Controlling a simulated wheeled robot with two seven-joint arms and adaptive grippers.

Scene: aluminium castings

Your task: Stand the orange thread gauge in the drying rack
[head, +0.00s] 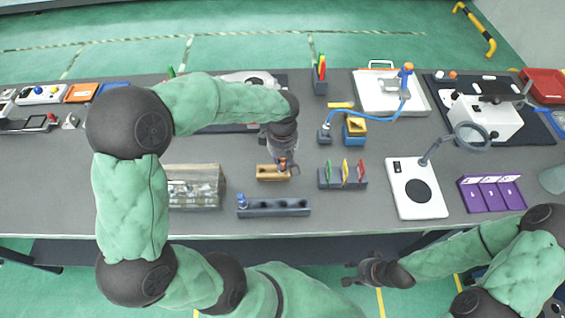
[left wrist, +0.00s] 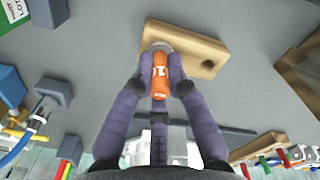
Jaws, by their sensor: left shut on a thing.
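The orange thread gauge (left wrist: 160,76) is between the fingers of my left gripper (left wrist: 161,88), which is shut on it. Its far end is at one end of the wooden block (left wrist: 205,60); I cannot tell whether it sits in a hole there. In the head view my left gripper (head: 284,166) is over the wooden block (head: 268,177) and mostly hides the gauge. A long blue-grey rack (head: 280,208) with round holes, seemingly the drying rack, lies in front of the block. A blue gauge (head: 242,200) stands at its left end. My right gripper (head: 358,272) is empty and looks open, off the table's front edge.
A holder (head: 343,183) with green, yellow and red upright pieces stands right of the block. A clear-sided box (head: 196,187) is at left. A blue hose (head: 380,112) runs behind, near a yellow-and-blue block (head: 355,130). Bare table lies around the rack.

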